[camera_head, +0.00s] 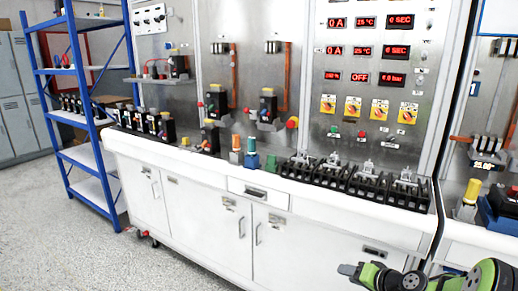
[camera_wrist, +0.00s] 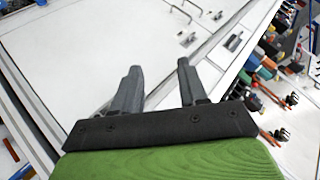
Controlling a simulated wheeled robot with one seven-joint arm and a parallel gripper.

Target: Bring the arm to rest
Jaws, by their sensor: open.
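My green arm shows at the bottom right of the head view, in front of the white test bench (camera_head: 205,200). My gripper (camera_head: 345,269) is at its left end, low, in front of the cabinet doors. In the wrist view my gripper (camera_wrist: 158,82) has its two dark fingers apart with nothing between them. The white cabinet front (camera_wrist: 110,40) lies beyond the fingers in that view. I cannot tell how far the fingers are from it.
Breakers (camera_head: 350,183) and other devices line the bench top. A control panel with red displays (camera_head: 362,50) rises behind. A blue shelf rack (camera_head: 85,150) stands at the left. Open grey floor (camera_head: 75,245) lies at the lower left.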

